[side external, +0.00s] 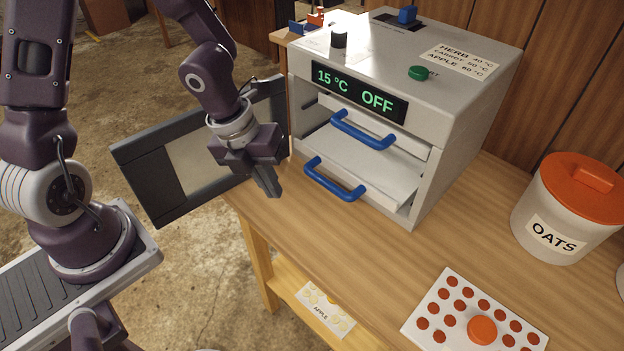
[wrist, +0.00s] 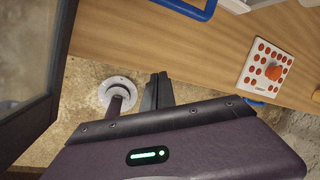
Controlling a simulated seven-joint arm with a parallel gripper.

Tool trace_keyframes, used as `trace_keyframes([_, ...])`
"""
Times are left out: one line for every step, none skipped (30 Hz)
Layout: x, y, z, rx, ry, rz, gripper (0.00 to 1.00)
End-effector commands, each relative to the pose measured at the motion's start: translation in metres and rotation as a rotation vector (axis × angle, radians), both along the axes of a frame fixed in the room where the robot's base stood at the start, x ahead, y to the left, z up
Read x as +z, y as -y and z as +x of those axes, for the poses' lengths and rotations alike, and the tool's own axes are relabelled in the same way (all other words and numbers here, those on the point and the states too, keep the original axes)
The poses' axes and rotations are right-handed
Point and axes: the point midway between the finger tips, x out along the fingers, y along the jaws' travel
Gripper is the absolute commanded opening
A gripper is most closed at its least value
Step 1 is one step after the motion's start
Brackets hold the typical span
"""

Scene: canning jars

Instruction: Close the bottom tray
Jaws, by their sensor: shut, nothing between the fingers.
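A white dehydrator box (side external: 465,110) stands on the wooden table, its display reading 15 °C and OFF. Its dark-framed door (side external: 150,165) hangs open to the left. The bottom tray (side external: 370,180) is slid partly out of the box, with a blue handle (side external: 335,182) at its front. An upper tray (side external: 410,142) with a blue handle (side external: 362,132) sits above it, further in. My gripper (side external: 274,190) is shut and empty, pointing down between the open door and the bottom tray's handle, apart from the handle. In the wrist view my shut fingers (wrist: 158,88) show near the table edge, with a blue handle (wrist: 190,8) at the top.
An oats canister (side external: 560,210) with an orange lid stands right of the box. A white card with orange discs (side external: 450,310) lies on the front of the table, also in the wrist view (wrist: 268,70). The tabletop before the tray is clear.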

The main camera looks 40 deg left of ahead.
Motion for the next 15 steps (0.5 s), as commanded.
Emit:
trace_keyframes([0.005, -0.009, 0.002, 0.271, -0.017, -0.126, 0.0])
trace_keyframes([0.009, -0.012, 0.004, 0.425, -0.027, -0.205, 0.0])
trace_keyframes([0.015, -0.015, 0.008, 0.604, -0.04, -0.3, 0.0])
trace_keyframes([0.018, -0.017, 0.01, 0.716, -0.05, -0.36, 0.0])
trace_keyframes([0.022, -0.02, 0.013, 0.809, -0.058, -0.415, 0.0])
trace_keyframes([0.026, -0.022, 0.015, 0.908, -0.069, -0.472, 0.0])
trace_keyframes([0.028, -0.024, 0.017, 0.963, -0.073, -0.505, 0.0])
trace_keyframes([0.03, -0.025, 0.018, 1.001, -0.078, -0.53, 0.0])
trace_keyframes([0.03, -0.025, 0.019, 1.034, -0.084, -0.549, 0.0])
trace_keyframes([0.03, -0.024, 0.02, 1.046, -0.086, -0.559, 0.0])
trace_keyframes([0.029, -0.023, 0.021, 1.05, -0.09, -0.563, 0.0])
trace_keyframes([0.026, -0.021, 0.022, 1.049, -0.093, -0.565, 0.0])
trace_keyframes([0.023, -0.02, 0.023, 1.047, -0.095, -0.564, 0.0])
trace_keyframes([0.02, -0.018, 0.025, 1.046, -0.095, -0.563, 0.0])
trace_keyframes([0.015, -0.016, 0.027, 1.045, -0.095, -0.56, 0.0])
